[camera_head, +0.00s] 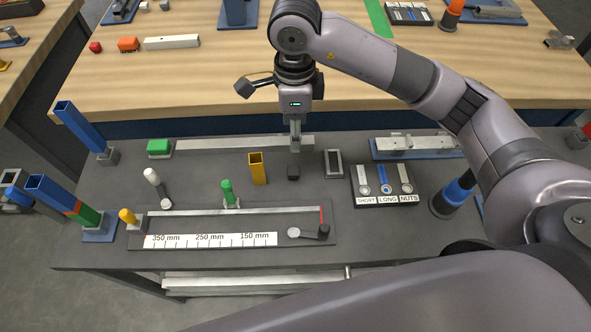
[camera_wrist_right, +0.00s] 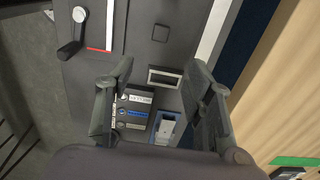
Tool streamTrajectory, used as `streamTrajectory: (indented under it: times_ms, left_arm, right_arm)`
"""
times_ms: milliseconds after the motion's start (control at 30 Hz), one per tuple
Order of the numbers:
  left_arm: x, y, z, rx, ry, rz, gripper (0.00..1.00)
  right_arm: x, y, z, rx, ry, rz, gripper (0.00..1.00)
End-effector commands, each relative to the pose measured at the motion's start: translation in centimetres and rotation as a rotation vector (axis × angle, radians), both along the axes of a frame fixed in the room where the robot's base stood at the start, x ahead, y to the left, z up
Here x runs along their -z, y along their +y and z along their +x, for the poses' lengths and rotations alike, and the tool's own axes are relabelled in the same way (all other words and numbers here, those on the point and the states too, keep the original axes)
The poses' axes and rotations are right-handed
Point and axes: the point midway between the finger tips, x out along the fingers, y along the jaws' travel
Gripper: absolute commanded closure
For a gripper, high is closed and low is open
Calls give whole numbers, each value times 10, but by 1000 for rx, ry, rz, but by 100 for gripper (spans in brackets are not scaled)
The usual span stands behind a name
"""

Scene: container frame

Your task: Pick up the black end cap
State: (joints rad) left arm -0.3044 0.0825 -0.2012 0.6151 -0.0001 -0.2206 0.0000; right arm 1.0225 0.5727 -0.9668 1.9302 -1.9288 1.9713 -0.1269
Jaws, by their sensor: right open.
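The black end cap (camera_head: 293,172) is a small dark block on the grey workbench, right of a yellow upright tube. It also shows in the right wrist view (camera_wrist_right: 160,33) as a dark square near the top, beyond the fingertips. My right gripper (camera_head: 295,148) points down just above and slightly behind the end cap in the head view. The gap between fingertips and cap is hard to judge. My left gripper is not in view.
A grey rectangular frame (camera_head: 333,163) stands just right of the cap, and a labelled tray of parts (camera_head: 385,197) lies beyond it. The yellow tube (camera_head: 257,168) is close on the left. A measuring fixture (camera_head: 340,212) lies in front. A long metal profile (camera_head: 230,145) lies behind.

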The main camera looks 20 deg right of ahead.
Motion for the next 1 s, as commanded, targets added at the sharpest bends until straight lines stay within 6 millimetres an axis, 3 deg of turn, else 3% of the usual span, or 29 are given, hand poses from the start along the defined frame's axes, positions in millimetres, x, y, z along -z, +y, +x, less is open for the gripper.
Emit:
streamTrajectory:
  times_ms: [433, 767, 1000]
  left_arm:
    - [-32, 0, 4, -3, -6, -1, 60]
    - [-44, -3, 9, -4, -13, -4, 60]
    - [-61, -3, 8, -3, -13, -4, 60]
  right_arm:
    - [89, 0, -2, 0, 7, -2, 52]
    - [117, 1, 0, -1, 5, 1, 52]
    - [153, 3, 3, -1, 4, 0, 52]
